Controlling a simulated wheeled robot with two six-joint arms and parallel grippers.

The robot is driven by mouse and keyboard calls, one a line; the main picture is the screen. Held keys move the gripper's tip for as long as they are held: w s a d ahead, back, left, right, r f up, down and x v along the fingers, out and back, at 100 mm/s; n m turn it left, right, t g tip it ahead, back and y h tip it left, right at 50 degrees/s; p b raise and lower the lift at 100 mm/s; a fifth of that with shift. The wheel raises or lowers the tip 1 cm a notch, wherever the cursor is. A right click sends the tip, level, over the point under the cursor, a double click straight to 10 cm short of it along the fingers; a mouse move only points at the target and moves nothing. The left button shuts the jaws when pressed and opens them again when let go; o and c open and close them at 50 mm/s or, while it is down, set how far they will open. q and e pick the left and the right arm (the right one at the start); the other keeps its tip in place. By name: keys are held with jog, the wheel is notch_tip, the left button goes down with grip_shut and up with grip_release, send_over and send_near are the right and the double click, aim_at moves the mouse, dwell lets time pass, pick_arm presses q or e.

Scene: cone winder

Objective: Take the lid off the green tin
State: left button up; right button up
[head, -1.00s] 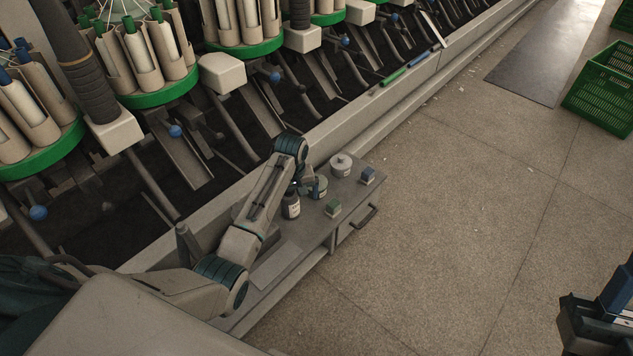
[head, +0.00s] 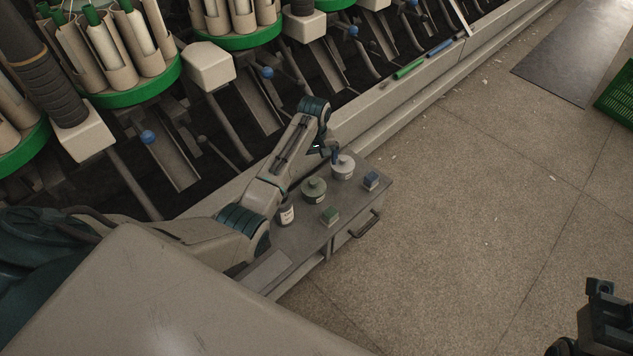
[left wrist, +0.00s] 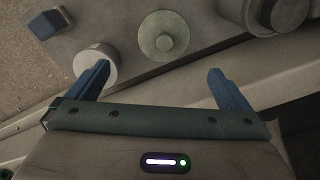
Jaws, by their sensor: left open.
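The green tin (head: 314,191) stands on the grey side table, its knobbed lid on top. It also shows from above in the left wrist view (left wrist: 163,36), as a pale green disc with a round knob. My left gripper (head: 333,154) is open and empty beside the grey tin (head: 343,170), on its machine side. In the left wrist view the blue fingers (left wrist: 157,72) are spread; the green tin lies ahead of the gap, apart from both. The left finger overlaps the grey tin (left wrist: 97,60) in the picture; contact cannot be told. My right gripper (head: 600,300) is dark at the lower right.
A drawer handle (head: 365,224) sticks out in front.

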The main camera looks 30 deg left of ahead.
aim_at(313, 180)
pick_arm(q)
jog(key=f+b, duration=0.2)
jog(key=f, duration=0.2)
jog(key=f+b, duration=0.2)
jog(key=f, duration=0.3)
jog(key=shift+s+a+f, duration=0.2)
jog(key=shift+f, duration=0.05)
jog(key=shift+r, duration=0.1)
jog(key=c, duration=1)
